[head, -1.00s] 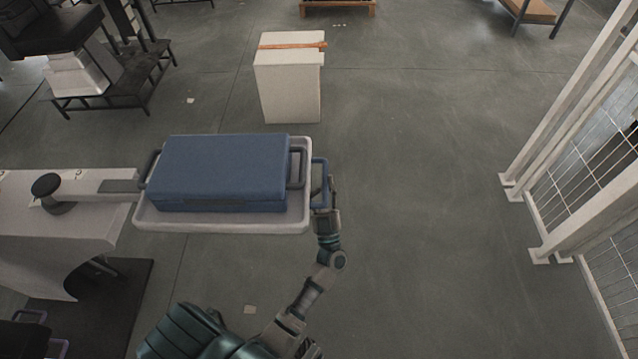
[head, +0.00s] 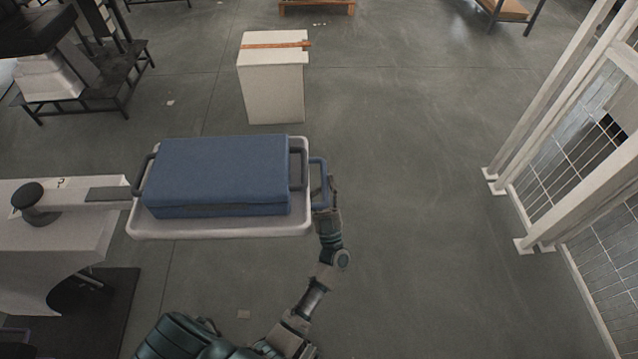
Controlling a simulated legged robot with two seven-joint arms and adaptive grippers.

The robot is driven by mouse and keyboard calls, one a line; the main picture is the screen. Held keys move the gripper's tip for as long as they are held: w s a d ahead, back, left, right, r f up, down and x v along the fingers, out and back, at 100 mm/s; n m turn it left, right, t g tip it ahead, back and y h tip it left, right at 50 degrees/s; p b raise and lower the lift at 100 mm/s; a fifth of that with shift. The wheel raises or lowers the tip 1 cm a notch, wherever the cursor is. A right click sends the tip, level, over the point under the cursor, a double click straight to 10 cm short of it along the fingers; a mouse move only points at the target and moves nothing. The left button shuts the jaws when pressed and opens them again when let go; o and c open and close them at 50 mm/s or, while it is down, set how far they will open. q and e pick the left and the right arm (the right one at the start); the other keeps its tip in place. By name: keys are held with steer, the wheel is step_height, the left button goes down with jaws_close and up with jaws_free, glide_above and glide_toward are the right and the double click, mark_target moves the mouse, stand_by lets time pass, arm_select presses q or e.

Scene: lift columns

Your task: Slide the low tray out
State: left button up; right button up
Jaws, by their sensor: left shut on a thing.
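The low tray (head: 220,228) is pale grey with a raised rim. It extends from the right end of the column's arm and carries a blue case (head: 222,172) with dark handles at both ends. A blue handle (head: 322,168) stands at the tray's right end. My left gripper (head: 326,196) is shut on this blue handle; the fingertips are partly hidden against it. My right gripper is not in view.
The pale lift column (head: 60,245) with a black knob (head: 30,200) stands at the left on a dark base. A white cabinet (head: 275,85) stands beyond the tray. White posts and mesh fencing (head: 570,165) line the right. The floor between is clear.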

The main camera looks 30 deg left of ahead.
arm_select(q)
steer(key=shift+d+r, duration=0.3)
steer(key=shift+d, duration=0.05)
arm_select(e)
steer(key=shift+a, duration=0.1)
arm_select(q)
steer(key=a+v, duration=0.1)
steer(key=v, duration=1.1)
steer(key=shift+f, duration=0.4)
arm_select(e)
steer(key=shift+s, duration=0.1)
arm_select(q)
steer(key=shift+d, duration=0.3)
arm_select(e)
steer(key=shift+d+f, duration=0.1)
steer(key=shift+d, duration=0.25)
